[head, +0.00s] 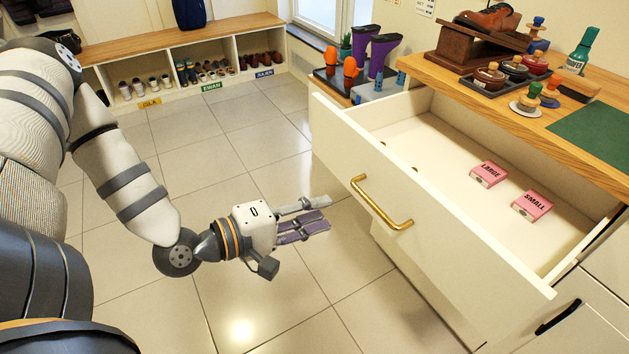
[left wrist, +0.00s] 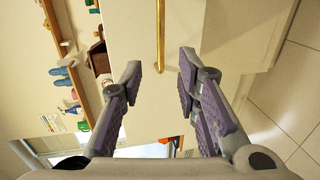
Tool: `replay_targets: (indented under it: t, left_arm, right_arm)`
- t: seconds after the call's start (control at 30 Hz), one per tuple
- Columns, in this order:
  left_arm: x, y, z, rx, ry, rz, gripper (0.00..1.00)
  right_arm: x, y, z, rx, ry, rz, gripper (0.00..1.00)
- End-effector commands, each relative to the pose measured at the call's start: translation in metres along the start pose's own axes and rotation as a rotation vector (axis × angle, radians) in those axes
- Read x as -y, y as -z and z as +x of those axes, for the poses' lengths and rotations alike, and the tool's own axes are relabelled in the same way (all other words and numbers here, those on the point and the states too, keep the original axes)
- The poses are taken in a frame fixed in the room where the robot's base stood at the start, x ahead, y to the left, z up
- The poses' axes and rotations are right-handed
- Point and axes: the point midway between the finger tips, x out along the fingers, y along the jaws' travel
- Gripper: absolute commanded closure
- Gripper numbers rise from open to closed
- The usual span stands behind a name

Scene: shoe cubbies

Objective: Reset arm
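My left gripper (head: 318,213) hangs over the tiled floor, to the left of the open drawer's front and apart from it. In the left wrist view its two purple-padded fingers (left wrist: 159,70) stand apart with nothing between them. The open drawer (head: 430,208) has a brass handle (head: 381,203), which also shows beyond the fingertips in the left wrist view (left wrist: 160,35). Two pink boxes lie in the drawer, one marked LARGE (head: 489,174) and one marked SMALL (head: 532,205). My right gripper is in neither view.
The wooden counter (head: 430,72) above the drawer holds a shoe on a stand, polish tins, a green bottle (head: 582,48) and a green mat (head: 604,134). Shoe cubbies (head: 190,77) with name labels stand at the back. The floor (head: 225,150) between is clear.

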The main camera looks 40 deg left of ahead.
Motion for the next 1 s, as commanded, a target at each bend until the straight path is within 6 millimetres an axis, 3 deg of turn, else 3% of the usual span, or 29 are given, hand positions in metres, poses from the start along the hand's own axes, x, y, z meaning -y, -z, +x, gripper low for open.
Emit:
replay_targets:
  t: [0.47, 0.53, 0.6, 0.67, 0.77, 0.8, 0.9, 1.0]
  left_arm:
    - [0.004, -0.004, -0.001, 0.012, 0.027, 0.013, 0.70]
    - [0.022, -0.018, -0.001, 0.054, 0.125, 0.063, 0.70]
    - [0.056, -0.043, -0.009, 0.140, 0.305, 0.161, 0.70]
    - [0.092, -0.070, -0.028, 0.249, 0.497, 0.276, 0.70]
    - [0.147, -0.110, -0.085, 0.468, 0.809, 0.482, 0.70]
    - [0.163, -0.122, -0.113, 0.562, 0.918, 0.562, 0.70]
    - [0.187, -0.139, -0.177, 0.770, 1.132, 0.725, 0.70]
    - [0.195, -0.145, -0.219, 0.909, 1.256, 0.824, 0.70]
  right_arm:
    - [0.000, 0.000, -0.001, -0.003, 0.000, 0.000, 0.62]
    - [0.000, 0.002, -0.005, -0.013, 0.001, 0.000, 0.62]
    - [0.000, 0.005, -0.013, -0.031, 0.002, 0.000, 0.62]
    - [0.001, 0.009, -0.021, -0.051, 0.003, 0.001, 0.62]
    - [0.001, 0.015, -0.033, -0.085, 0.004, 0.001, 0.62]
    - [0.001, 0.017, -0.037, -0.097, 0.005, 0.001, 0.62]
    - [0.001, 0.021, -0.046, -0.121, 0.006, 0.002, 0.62]
    - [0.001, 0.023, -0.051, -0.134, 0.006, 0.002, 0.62]
